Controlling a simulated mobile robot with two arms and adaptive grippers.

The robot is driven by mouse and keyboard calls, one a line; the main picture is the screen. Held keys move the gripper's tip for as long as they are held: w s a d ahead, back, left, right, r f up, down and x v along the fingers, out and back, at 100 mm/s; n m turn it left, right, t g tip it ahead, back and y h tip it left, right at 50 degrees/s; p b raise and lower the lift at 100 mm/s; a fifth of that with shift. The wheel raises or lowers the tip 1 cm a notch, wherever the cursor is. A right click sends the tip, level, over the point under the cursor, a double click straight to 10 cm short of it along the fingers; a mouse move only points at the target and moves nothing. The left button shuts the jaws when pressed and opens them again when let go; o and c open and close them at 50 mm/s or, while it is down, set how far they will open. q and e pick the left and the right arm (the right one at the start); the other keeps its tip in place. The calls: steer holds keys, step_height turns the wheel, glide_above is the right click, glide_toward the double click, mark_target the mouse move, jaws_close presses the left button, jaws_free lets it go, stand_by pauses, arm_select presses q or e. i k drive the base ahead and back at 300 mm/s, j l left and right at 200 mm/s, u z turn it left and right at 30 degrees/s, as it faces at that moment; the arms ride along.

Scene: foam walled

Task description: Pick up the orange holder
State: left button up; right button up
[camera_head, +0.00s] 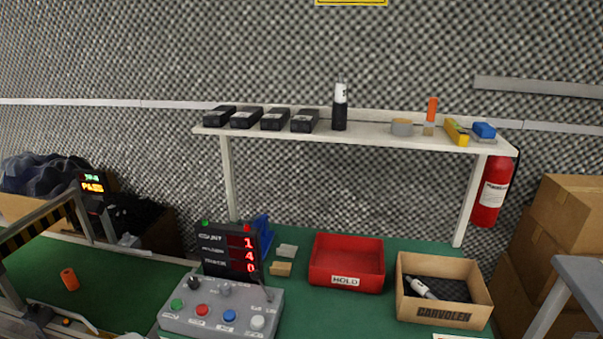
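A small orange cylinder-like piece (69,279) lies on the green surface at the far left and looks like an orange holder. A second orange item (432,109) stands upright on the white shelf, on or just behind a small tan block. I cannot tell which of the two is the orange holder. Neither of my grippers shows in the head view.
A white shelf (370,131) carries black boxes, a bottle, a tape roll and tools. Below are a button panel (222,306), a red HOLD tray (346,283) and a cardboard box (443,313). A striped barrier (40,220) stands left. Cartons stand right.

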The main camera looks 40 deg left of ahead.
mark_target(68, 276)
steer(key=u, duration=3)
steer(key=i+j+u, duration=0.1)
steer(key=i+j, duration=0.15)
steer(key=i, duration=0.15)
steer(key=i+j+u, duration=0.1)
steer(key=i+j, duration=0.15)
steer(key=i, duration=0.15)
steer(key=i+j, duration=0.2)
steer(key=i, duration=0.25)
steer(key=j+u, duration=0.05)
